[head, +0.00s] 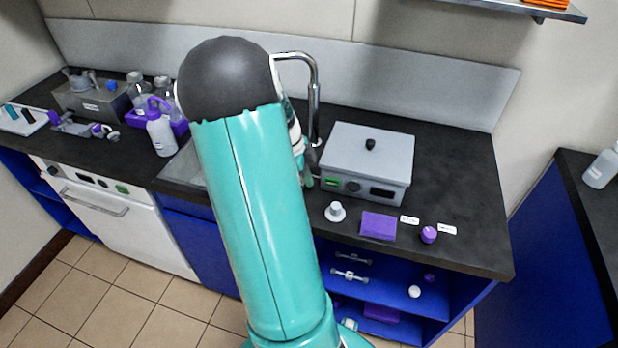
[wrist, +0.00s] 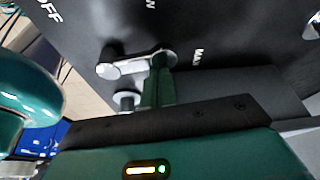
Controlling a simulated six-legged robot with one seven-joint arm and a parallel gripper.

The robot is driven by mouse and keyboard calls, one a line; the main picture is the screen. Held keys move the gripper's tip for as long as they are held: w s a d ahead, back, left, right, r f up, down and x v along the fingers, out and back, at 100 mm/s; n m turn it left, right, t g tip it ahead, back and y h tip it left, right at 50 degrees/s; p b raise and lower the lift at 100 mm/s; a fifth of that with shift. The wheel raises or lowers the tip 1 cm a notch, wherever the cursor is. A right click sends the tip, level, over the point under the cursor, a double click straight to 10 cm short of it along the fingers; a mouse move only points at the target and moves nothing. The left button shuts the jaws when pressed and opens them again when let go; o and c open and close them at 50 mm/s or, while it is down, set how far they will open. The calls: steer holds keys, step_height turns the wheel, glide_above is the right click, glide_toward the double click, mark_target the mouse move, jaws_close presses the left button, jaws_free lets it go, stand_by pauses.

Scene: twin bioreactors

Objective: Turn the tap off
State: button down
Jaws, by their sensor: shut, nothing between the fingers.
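In the wrist view, a silver tap lever (wrist: 122,67) sits on a dark panel (wrist: 220,45) marked OFF at the upper left and MAX at the right. A second label between them is cut off at the top. The lever's rounded end points left in the picture. My gripper (wrist: 158,85) is shut, its green fingers right beside the lever's pivot end; I cannot tell if they touch it. A second silver round part (wrist: 127,101) shows just below. In the head view, a chrome spout (head: 314,95) rises behind my arm, which hides the tap handle.
A grey lidded box (head: 367,155) stands right of the spout. A purple block (head: 378,226), a white cap piece (head: 335,212) and a purple cap (head: 428,234) lie in front of it. Bottles (head: 160,130) stand left. The counter's right end (head: 460,170) is clear.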

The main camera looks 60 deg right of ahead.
steer(key=w+n, duration=0.1)
steer(key=n+h, duration=0.1)
steer(key=n, duration=0.1)
steer(key=shift+w+a+t, duration=0.15)
steer(key=shift+w+t, duration=0.15)
steer(key=shift+w, duration=0.05)
steer(key=n, duration=0.1)
steer(key=w+n, duration=0.1)
steer(key=n, duration=0.2)
steer(key=shift+w+a+t+h, duration=0.25)
steer(key=shift+a+t+h, duration=0.15)
steer(key=n, duration=0.1)
steer(key=w+a+n+t, duration=0.1)
steer(key=n, duration=0.1)
steer(key=shift+w+a+n+h, duration=0.15)
steer(key=shift+n+h, duration=0.15)
steer(key=a+n, duration=0.1)
steer(key=n, duration=0.1)
steer(key=w+a+n+t, duration=0.1)
steer(key=n, duration=0.1)
steer(key=shift+a, duration=0.25)
